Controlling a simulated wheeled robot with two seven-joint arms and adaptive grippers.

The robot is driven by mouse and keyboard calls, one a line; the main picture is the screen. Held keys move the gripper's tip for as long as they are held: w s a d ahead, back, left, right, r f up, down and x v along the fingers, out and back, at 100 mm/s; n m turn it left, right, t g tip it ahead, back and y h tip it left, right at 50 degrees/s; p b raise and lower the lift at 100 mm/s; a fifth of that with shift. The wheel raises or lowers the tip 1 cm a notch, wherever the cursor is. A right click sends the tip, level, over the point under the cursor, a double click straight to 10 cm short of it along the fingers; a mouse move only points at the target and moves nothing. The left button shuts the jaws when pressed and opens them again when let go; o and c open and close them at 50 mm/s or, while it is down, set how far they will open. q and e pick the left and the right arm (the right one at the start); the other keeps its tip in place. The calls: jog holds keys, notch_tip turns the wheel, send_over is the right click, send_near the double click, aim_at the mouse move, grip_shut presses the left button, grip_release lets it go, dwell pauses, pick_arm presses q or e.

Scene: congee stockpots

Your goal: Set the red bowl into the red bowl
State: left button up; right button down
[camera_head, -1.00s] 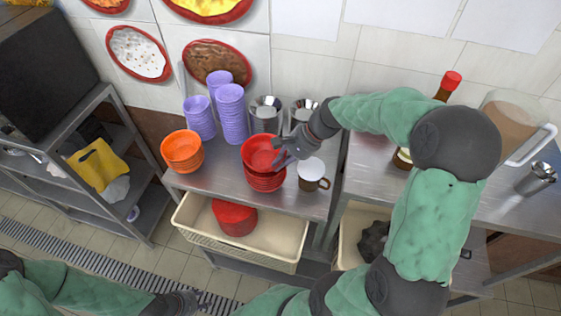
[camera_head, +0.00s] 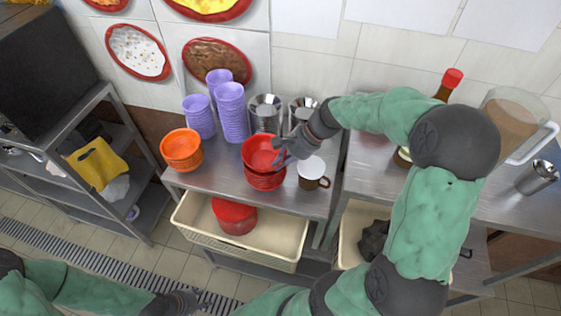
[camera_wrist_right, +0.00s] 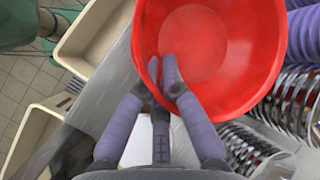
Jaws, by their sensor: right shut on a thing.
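A red bowl (camera_head: 258,151) is on or just above a stack of red bowls (camera_head: 265,183) on the steel table; I cannot tell whether it is fully seated. My right gripper (camera_head: 281,156) is shut on its right rim. In the right wrist view the bowl (camera_wrist_right: 228,45) fills the upper middle, and the fingers (camera_wrist_right: 170,75) of the gripper are at its near wall. The bowl hides the stack in that view. My left gripper (camera_head: 192,300) is low at the bottom edge, away from the bowls; its fingers are too small to read.
Orange bowls (camera_head: 181,150) stand to the left, and lilac cup stacks (camera_head: 231,115) and metal cups (camera_head: 265,112) behind. A white-topped brown mug (camera_head: 311,174) stands close on the right. A cream crate (camera_head: 270,250) below holds a red round thing (camera_head: 233,216).

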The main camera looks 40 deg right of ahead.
jog(key=c, duration=1.3)
grip_release()
jog(key=shift+c, duration=0.2)
jog(key=shift+r, duration=0.1)
jog(key=v, duration=1.2)
